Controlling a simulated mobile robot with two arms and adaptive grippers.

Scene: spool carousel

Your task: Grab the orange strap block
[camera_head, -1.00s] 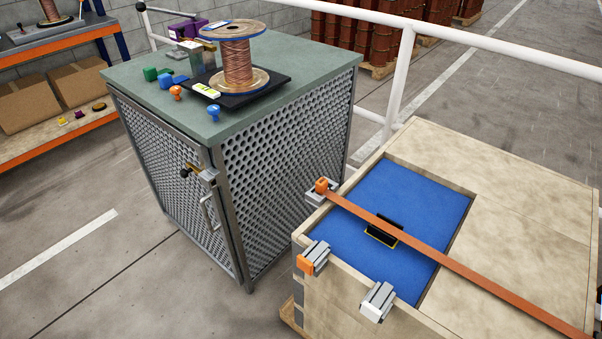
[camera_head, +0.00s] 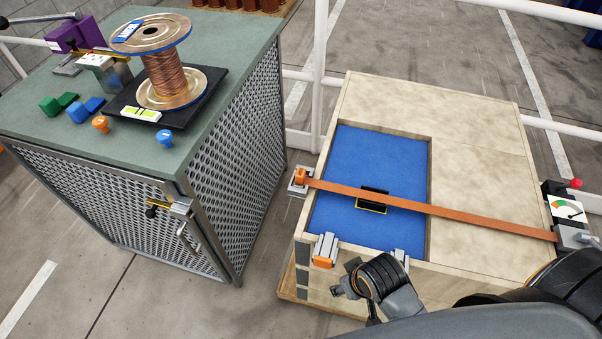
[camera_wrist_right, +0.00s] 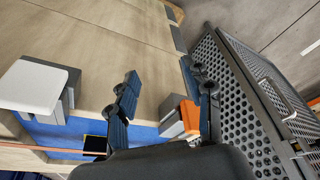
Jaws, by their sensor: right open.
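An orange-ended grey block (camera_head: 324,251) sits on the front left rim of the wooden crate (camera_head: 480,150). In the right wrist view the orange block (camera_wrist_right: 187,116) shows between my fingers, closer to the right-hand finger, which partly overlaps it. My right gripper (camera_head: 345,278) is open just to the right of and in front of this block; its two fingers also show in the right wrist view (camera_wrist_right: 158,76). I cannot tell whether a finger touches the block. Another orange piece (camera_head: 300,176) holds the left end of the orange strap (camera_head: 450,213). My left gripper is out of view.
A white-ended block (camera_wrist_right: 35,88) sits on the same rim, partly hidden by my arm in the head view. A gauge device (camera_head: 567,211) stands at the strap's right end. A perforated cabinet (camera_head: 238,150) with a copper spool (camera_head: 163,65) stands left, across a narrow gap.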

